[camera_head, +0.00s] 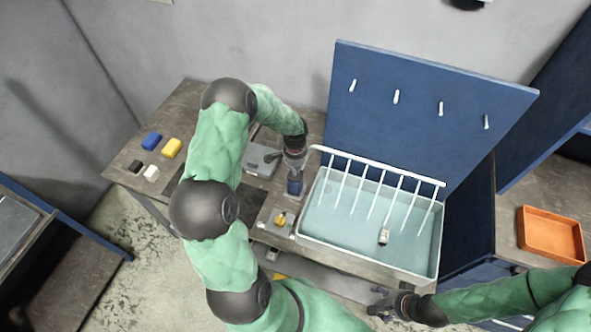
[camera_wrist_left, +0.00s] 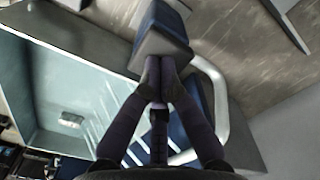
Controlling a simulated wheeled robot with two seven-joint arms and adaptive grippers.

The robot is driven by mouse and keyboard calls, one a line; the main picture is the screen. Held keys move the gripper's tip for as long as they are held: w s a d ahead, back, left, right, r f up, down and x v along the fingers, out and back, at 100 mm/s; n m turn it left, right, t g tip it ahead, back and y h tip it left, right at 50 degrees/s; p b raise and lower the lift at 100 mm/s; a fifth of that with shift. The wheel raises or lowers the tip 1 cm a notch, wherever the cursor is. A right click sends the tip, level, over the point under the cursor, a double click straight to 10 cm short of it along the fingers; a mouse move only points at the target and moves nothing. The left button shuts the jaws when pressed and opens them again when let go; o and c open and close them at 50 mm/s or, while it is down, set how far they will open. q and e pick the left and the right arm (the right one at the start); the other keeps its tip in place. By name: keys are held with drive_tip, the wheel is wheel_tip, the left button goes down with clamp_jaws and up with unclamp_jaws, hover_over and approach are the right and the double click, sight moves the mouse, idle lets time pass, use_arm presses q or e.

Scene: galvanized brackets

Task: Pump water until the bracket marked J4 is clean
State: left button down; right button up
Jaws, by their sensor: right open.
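A small pale bracket-like piece (camera_head: 384,236) lies in the light blue basin (camera_head: 312,231), toward its front right; any marking on it is unreadable. It also shows in the left wrist view (camera_wrist_left: 72,120). A dark blue block, seemingly the pump's (camera_head: 295,187), stands on the bench left of the basin. My left gripper (camera_head: 294,172) is right above it. In the left wrist view its fingertips (camera_wrist_left: 161,68) are together against the blue block (camera_wrist_left: 160,30), with nothing visible between them. My right gripper (camera_head: 381,303) is open and empty in front of the basin.
A white rack (camera_head: 372,167) spans the basin's back, before a blue board (camera_head: 420,120) with pegs. An orange tray (camera_head: 550,255) is at right.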

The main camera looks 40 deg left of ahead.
use_arm(q)
drive_tip(key=shift+r+p, duration=1.3)
drive_tip(key=shift+r, duration=1)
drive_tip(key=shift+f, duration=0.15)
drive_tip(key=shift+f+b, duration=2.15)
drive_tip(key=shift+f, duration=0.2)
drive_tip(key=shift+r, duration=0.15)
drive_tip(key=shift+r+p, duration=1.45)
drive_tip(key=shift+r, duration=0.85)
